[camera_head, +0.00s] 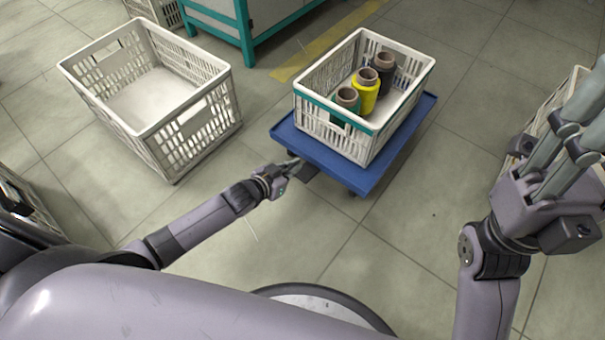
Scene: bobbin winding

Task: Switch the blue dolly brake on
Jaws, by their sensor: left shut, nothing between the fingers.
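The blue dolly (372,180) stands on the floor at upper centre, carrying a white crate with bobbins. My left gripper (294,166) is shut and empty at the dolly's near left corner. Its tip is at or very close to the dolly's edge; I cannot tell whether it touches. A small dark part shows beside the fingers there, but I cannot make out a brake lever or its position. My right gripper (590,105) is raised at the right edge, away from the dolly. Its fingertips run to the picture's edge, so its opening is unclear.
The white crate (327,127) on the dolly holds green, yellow and black bobbins. An empty white crate (168,145) stands on the floor to the left. Another crate (547,112) is partly behind my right gripper. The floor in front of the dolly is clear.

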